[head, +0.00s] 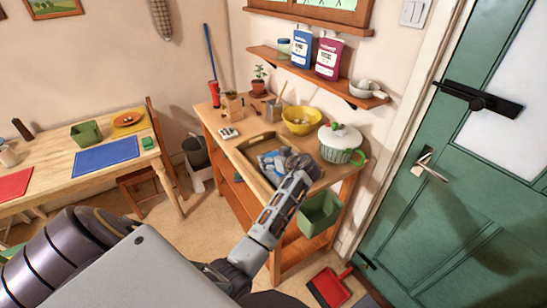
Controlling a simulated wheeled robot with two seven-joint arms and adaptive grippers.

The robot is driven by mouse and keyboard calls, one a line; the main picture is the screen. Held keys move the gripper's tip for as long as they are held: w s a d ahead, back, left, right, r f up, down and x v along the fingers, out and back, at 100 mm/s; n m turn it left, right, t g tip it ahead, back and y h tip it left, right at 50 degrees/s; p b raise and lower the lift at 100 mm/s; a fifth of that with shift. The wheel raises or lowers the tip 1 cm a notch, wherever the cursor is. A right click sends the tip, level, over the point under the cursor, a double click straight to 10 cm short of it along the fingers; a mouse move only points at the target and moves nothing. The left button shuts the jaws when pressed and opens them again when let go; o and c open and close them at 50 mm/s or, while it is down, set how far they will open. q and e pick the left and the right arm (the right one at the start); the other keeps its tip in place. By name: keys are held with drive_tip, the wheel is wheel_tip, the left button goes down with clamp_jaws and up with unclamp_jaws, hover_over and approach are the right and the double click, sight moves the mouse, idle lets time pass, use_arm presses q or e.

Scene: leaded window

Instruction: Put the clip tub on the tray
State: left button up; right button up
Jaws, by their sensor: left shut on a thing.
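My left gripper (298,188) reaches in over the front of the wooden sideboard. It is shut at the edge of a green tub (321,214), which I take to be the clip tub. The tub hangs tilted in front of the sideboard, below its top; the gripper hides its left edge, and its contents cannot be made out. The wooden tray (245,150) lies on the sideboard top behind the gripper. Blue and white things and a dark grey object lie on it, partly covered by my gripper. My right gripper is not in view.
On the sideboard, a yellow bowl (302,121) and a lidded white-green pot (341,143) stand behind and right of the tray. Another green tub (86,133) is on the left table (60,157). A red dustpan (329,287) lies on the floor near the green door (440,215).

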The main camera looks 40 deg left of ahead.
use_arm(q)
drive_tip(key=shift+f, duration=0.2)
drive_tip(key=o, duration=1.1)
drive_tip(key=shift+r, duration=0.15)
drive_tip(key=b+v, duration=0.1)
drive_tip(key=v, duration=0.5)
drive_tip(key=shift+s+d+r+b, duration=0.3)
drive_tip(key=shift+d+b, duration=0.05)
drive_tip(key=shift+d, duration=0.25)
